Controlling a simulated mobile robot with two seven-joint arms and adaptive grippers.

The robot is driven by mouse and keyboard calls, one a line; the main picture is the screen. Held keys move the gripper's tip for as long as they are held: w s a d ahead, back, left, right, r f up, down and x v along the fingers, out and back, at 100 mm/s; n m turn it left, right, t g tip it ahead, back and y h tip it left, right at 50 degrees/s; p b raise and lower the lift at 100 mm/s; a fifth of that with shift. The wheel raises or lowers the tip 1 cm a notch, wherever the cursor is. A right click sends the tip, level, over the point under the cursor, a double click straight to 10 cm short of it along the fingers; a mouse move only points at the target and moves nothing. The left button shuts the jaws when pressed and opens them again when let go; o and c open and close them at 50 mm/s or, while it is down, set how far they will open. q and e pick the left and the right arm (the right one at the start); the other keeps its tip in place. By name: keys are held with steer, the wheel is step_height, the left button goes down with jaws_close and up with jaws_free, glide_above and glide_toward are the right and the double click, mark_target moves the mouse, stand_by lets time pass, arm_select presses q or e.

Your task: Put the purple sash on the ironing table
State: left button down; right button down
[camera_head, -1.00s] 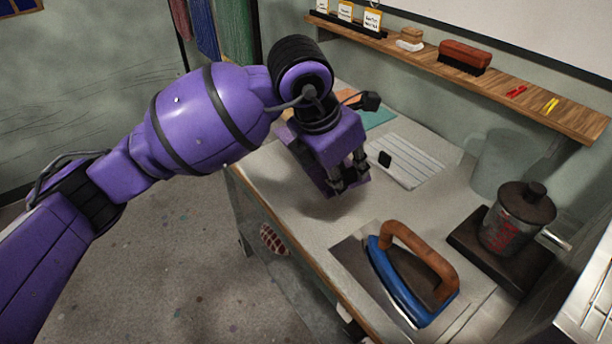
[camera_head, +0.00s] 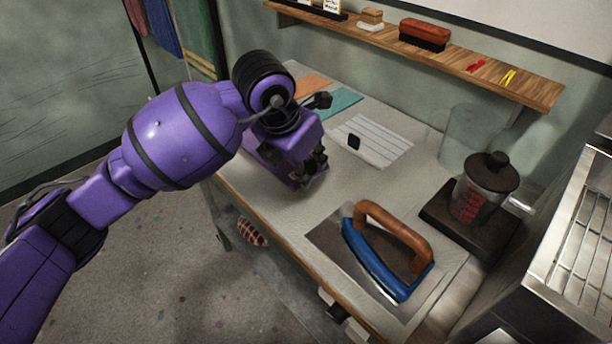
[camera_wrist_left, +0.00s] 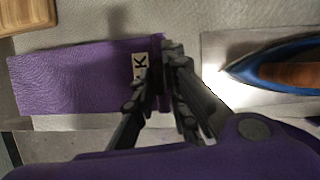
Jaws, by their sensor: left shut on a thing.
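The purple sash (camera_wrist_left: 80,78) shows in the left wrist view as a flat purple strip with a small pale tag marked with a K. My left gripper (camera_wrist_left: 166,62) is shut on its right end. In the head view my left gripper (camera_head: 314,166) is over the left part of the ironing table (camera_head: 300,215), low and close to its top. There the sash is mostly hidden by the gripper. I cannot tell whether the sash touches the table. My right gripper is not in view.
A blue iron with a brown handle (camera_head: 385,252) stands on a grey plate at the table's front. A striped white sheet (camera_head: 372,138) lies behind the gripper. A lidded jar (camera_head: 484,186) stands on a dark base at the right. A wooden shelf (camera_head: 480,68) runs along the wall.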

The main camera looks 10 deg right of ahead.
arm_select(q)
steer(key=w+f, duration=0.2)
steer(key=shift+w+d+f, duration=0.1)
steer(key=shift+w+f, duration=0.1)
steer(key=shift+f, duration=1.7)
steer(key=shift+f, duration=0.15)
steer(key=c, duration=1.7)
jaws_free()
steer(key=shift+c, duration=0.2)
steer(key=shift+r, duration=0.5)
steer(key=v, duration=1.1)
steer(key=shift+s+r, duration=0.1)
